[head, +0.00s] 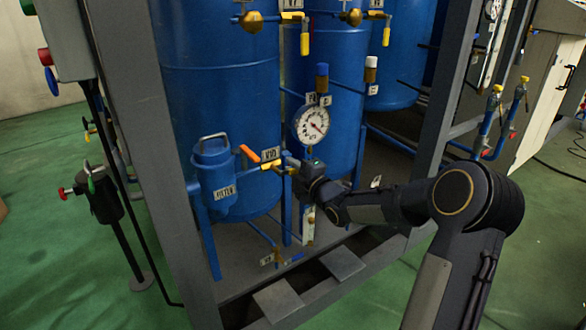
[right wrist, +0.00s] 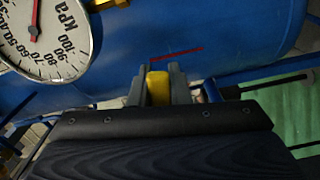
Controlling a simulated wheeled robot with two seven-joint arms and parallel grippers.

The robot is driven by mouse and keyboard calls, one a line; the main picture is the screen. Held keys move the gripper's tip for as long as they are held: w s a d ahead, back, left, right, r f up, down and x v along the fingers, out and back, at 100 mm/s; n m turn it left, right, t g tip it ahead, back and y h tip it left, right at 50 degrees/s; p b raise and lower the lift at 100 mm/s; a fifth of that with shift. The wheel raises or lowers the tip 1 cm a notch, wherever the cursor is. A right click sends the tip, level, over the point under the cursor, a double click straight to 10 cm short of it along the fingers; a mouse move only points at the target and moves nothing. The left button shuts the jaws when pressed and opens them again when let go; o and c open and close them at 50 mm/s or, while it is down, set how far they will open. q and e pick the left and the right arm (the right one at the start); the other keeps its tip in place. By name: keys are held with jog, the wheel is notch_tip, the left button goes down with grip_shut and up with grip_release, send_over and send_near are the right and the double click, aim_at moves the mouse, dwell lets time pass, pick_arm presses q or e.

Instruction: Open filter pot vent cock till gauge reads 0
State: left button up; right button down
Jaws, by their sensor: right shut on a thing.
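The blue filter pot (head: 214,180), labelled FILTER, stands at the front of the rig in the head view. To its right are an orange lever (head: 249,153) and a yellow handle (head: 271,164), by a V10 tag. My right gripper (head: 287,166) reaches in from the right at that yellow handle. In the right wrist view its jaws are shut on a yellow handle (right wrist: 158,88). My left gripper is out of view.
Blue tanks (head: 216,80) stand close behind the handles. A grey frame post (head: 165,180) is left of the filter pot. A lower pipe with a blue lever (head: 291,258) runs below.

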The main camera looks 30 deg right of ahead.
jog(key=a+f+m+b, duration=0.4)
jog(key=a+m, duration=0.1)
jog(key=m, duration=1)
jog(key=shift+s+f+m, duration=0.25)
jog(key=shift+m, duration=0.15)
jog(key=shift+a, duration=0.1)
jog(key=c, duration=1.4)
grip_release()
jog(key=shift+o, duration=0.2)
jog(key=s+p, duration=0.1)
jog(key=s, duration=0.6)
jog(key=shift+s+d, duration=0.3)
jog(key=shift+s, duration=0.1)
